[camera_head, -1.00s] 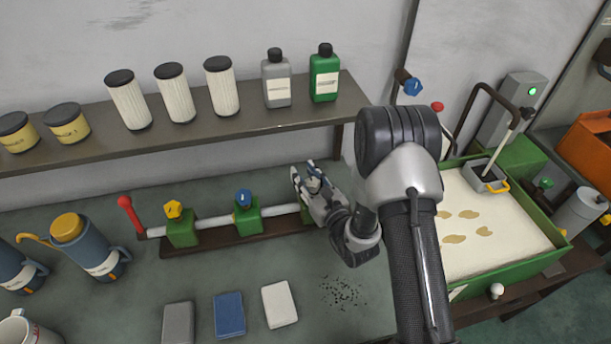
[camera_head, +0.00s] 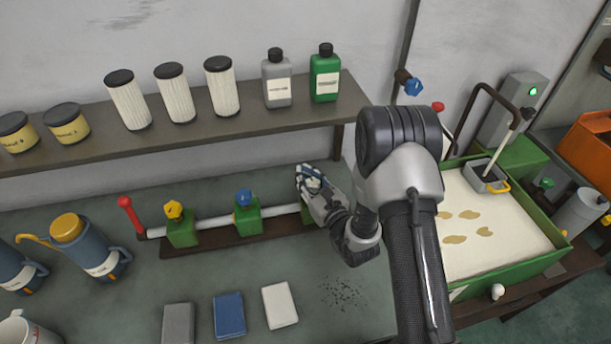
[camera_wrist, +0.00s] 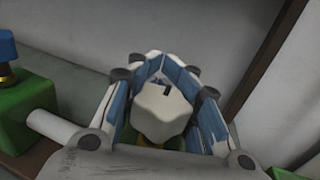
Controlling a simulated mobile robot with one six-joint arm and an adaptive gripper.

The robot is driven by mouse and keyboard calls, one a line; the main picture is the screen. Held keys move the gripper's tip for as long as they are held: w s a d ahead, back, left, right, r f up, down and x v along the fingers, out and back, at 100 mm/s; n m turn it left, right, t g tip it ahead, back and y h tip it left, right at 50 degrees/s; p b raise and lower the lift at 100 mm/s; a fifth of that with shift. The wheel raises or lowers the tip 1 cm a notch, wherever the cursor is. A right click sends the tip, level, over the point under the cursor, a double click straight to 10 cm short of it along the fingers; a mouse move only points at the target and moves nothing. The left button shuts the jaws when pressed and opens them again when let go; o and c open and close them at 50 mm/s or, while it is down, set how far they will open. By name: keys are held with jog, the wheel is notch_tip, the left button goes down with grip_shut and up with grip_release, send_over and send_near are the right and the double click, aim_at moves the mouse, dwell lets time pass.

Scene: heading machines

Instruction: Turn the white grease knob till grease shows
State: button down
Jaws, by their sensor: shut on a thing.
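The white grease knob (camera_wrist: 160,112) shows in the wrist view, lobed, with a small dark mark on its top. My gripper (camera_wrist: 160,75) is shut on it, with a blue-padded finger on each side. In the head view my gripper (camera_head: 311,180) is at the right end of the pipe, over a green block (camera_head: 308,214); there it hides the knob. The part under the knob is mostly covered by my gripper. I cannot make out any grease at the knob.
A yellow knob (camera_head: 174,210) and a blue knob (camera_head: 244,198) sit on green blocks left along the pipe. A red-ended lever (camera_head: 126,203) stands at the pipe's left end. A shelf (camera_head: 240,124) with filters and bottles runs behind. Pads lie in front.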

aim_at(313, 188)
jog(key=shift+s+f+y, duration=0.15)
jog(key=shift+y, duration=0.15)
